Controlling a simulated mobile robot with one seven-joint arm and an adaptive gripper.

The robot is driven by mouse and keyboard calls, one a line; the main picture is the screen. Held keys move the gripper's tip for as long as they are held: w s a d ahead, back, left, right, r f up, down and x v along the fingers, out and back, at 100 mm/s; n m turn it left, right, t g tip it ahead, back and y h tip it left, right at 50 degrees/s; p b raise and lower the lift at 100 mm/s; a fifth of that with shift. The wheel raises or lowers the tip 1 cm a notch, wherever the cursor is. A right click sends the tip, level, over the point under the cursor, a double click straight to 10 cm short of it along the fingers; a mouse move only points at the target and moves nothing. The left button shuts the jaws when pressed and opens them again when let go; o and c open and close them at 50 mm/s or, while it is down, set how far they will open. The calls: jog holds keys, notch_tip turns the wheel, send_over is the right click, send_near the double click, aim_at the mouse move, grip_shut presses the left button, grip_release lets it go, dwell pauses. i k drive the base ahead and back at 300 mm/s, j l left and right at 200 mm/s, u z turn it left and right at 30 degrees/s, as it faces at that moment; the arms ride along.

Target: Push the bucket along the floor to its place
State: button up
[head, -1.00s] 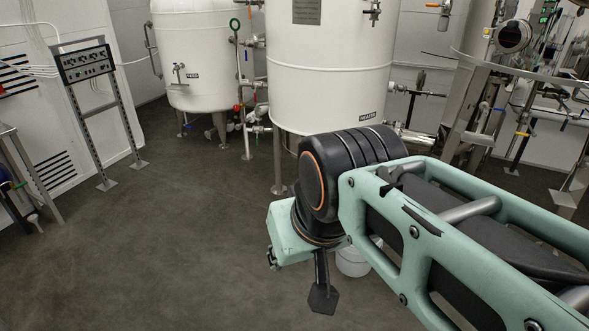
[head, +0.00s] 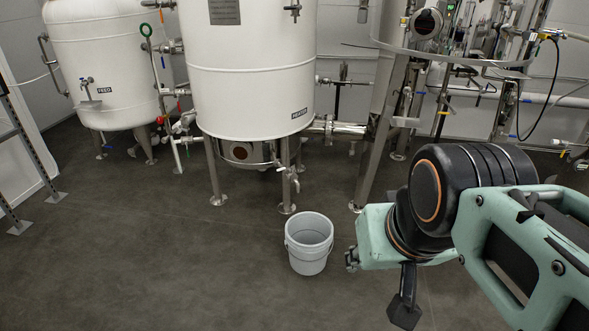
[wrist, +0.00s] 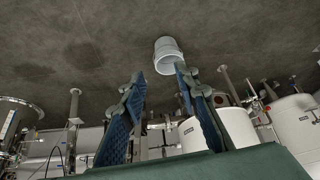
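The light grey bucket (head: 308,258) stands upright on the floor in the middle of the head view, left of my arm, with its open top showing empty. In the wrist view, which is upside down, the bucket (wrist: 167,56) shows beyond the fingertips, nearer the right finger. My gripper (wrist: 159,72) is open there, with its two blue-padded fingers apart and nothing between them. A gap of floor shows between the bucket and my arm's end in the head view. The bucket's marked place cannot be made out.
A white tank on legs (head: 252,85) stands behind the bucket, with a valve and drain under it. Another white tank (head: 108,65) is at the far left. A steel frame with pipes (head: 380,130) stands at the right. The floor (head: 150,260) left and front of the bucket is clear.

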aim_at(309, 234)
jog(key=i+l+u, duration=0.1)
jog(key=u, duration=0.35)
jog(key=i+l+u, duration=0.1)
jog(key=u, duration=0.4)
jog(key=i+l+u, duration=0.25)
jog(key=l+u, duration=0.25)
jog(key=l, duration=0.15)
jog(key=i+l+u, duration=0.15)
jog(key=l, duration=0.25)
jog(key=l+u, duration=0.1)
jog(key=l, duration=0.25)
jog(key=i+l, duration=0.1)
jog(key=l, duration=0.45)
jog(key=i+l+u, duration=0.1)
jog(key=l, duration=0.95)
jog(key=i+u, duration=0.05)
